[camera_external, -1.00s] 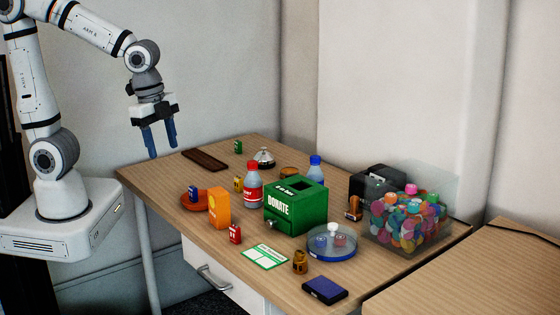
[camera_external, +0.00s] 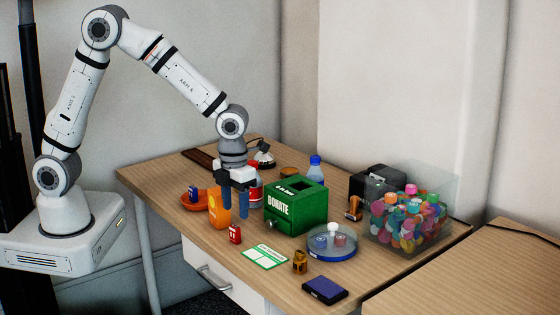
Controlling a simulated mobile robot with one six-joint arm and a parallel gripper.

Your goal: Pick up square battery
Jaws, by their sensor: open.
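My gripper (camera_external: 236,214) is open, with its two blue fingers pointing down over the front left of the table. A small red block (camera_external: 235,234) with a pale label stands on the table just below the fingertips and looks apart from them. A small blue block (camera_external: 193,194) of similar shape stands in or by an orange-red dish (camera_external: 187,203). Either could be a square battery; I cannot tell which one is meant. Small yellow and green blocks seen before are hidden behind my arm now.
An orange box (camera_external: 219,211) stands close left of my gripper, and a green donation box (camera_external: 295,208) close right. A red-labelled bottle (camera_external: 256,191) is partly hidden behind my gripper. A green-white card (camera_external: 265,257), brown jar (camera_external: 300,262) and blue-topped case (camera_external: 325,290) lie toward the front.

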